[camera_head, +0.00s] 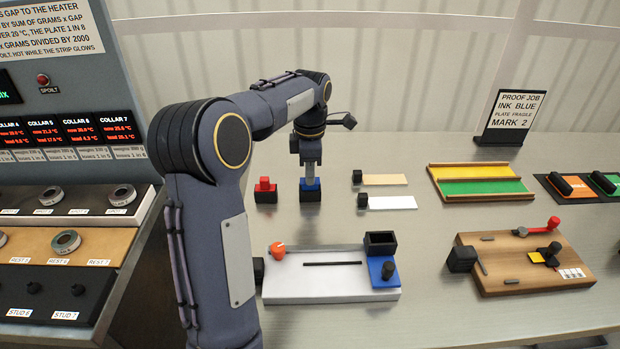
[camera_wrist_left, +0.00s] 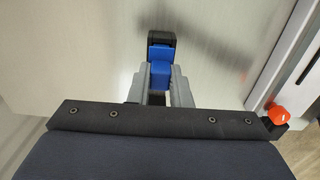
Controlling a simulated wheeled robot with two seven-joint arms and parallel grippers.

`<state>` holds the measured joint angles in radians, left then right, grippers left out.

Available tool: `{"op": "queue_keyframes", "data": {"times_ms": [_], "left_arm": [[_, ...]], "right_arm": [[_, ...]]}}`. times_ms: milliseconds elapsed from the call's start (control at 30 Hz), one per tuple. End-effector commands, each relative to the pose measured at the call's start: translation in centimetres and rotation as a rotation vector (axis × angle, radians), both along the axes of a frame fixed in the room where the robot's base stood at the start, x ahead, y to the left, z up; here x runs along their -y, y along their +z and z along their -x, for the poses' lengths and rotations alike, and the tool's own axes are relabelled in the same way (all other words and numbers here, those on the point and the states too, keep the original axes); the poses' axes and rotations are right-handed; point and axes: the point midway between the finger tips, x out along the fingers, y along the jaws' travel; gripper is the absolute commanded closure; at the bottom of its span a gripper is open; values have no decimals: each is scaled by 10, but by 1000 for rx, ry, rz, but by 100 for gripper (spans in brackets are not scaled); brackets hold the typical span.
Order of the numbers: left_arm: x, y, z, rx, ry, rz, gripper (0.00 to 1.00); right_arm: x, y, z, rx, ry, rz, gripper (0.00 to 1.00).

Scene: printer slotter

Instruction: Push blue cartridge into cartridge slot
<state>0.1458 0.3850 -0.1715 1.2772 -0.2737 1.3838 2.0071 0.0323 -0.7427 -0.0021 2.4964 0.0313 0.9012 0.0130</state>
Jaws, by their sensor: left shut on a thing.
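The blue cartridge (camera_head: 310,184), with a dark lower part, is on or just above the table behind the white printer board (camera_head: 318,284). My left gripper (camera_head: 310,166) points down from above and is shut on the cartridge's top. The left wrist view shows the blue cartridge (camera_wrist_left: 160,54) between my left gripper's fingers (camera_wrist_left: 161,80). A black open-topped box (camera_head: 380,242), which looks like the cartridge slot, stands at the board's back right, apart from the cartridge. Its inside is dark. My right gripper is not in view.
A red cartridge (camera_head: 265,190) stands left of the blue one. Two strips (camera_head: 385,179) lie to the right. A wooden fixture (camera_head: 525,258) stands farther right.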

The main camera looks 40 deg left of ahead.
Motion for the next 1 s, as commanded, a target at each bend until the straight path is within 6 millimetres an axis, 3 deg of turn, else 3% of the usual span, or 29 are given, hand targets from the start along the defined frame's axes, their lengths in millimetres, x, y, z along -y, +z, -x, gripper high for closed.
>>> {"op": "queue_keyframes", "data": {"times_ms": [533, 867, 900, 1000], "left_arm": [[0, 30, 0, 0, -1, 0, 100], [0, 31, 0, 0, -1, 0, 100], [0, 31, 0, 0, 0, 0, 88], [0, 31, 0, 0, 0, 0, 100]], "right_arm": [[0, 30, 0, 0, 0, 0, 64], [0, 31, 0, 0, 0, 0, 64], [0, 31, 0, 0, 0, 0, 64], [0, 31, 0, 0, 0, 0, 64]]}}
